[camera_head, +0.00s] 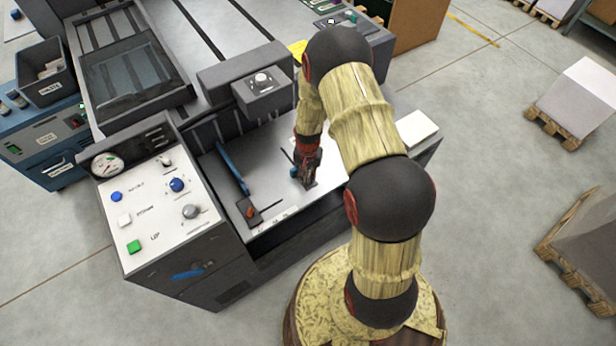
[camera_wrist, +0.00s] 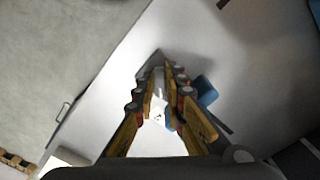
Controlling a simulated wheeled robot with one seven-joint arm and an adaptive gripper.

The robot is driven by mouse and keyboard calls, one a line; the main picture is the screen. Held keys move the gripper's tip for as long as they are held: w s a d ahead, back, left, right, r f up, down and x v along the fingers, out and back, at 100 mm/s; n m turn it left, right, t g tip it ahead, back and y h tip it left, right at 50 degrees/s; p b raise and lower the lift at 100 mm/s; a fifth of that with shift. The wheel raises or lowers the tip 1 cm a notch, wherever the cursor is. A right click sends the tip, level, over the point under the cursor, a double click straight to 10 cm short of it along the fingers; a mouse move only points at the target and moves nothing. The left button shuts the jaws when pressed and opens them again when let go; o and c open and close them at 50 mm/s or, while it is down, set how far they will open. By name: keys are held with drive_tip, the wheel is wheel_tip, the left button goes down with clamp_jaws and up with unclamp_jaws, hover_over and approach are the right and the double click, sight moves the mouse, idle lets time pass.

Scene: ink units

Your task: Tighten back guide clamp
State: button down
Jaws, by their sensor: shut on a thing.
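My gripper (camera_head: 306,178) points down at the white work table (camera_head: 268,165) of the machine, right of the long blue lever (camera_head: 232,168). In the wrist view my gripper's fingers (camera_wrist: 160,82) are drawn close together low over the white surface. They are shut on the back guide clamp, which they mostly hide. A blue part (camera_wrist: 205,92) shows just beyond the right finger, and some blue also shows between the fingers. A dark slot runs beside it. An orange-red clamp knob (camera_head: 250,211) sits on a dark block near the table's front left, apart from my gripper.
A control panel (camera_head: 150,205) with a gauge, knobs and buttons stands left of the table. A grey head (camera_head: 262,82) with a round knob overhangs the table's back. A white stack (camera_head: 416,130) lies at the table's right. Pallets stand on the floor farther right.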

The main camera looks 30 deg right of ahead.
sight(308, 179)
drive_tip(key=c, duration=2)
unclamp_jaws()
drive_tip(key=shift+o, duration=0.8)
wheel_tip(308, 179, up, 12)
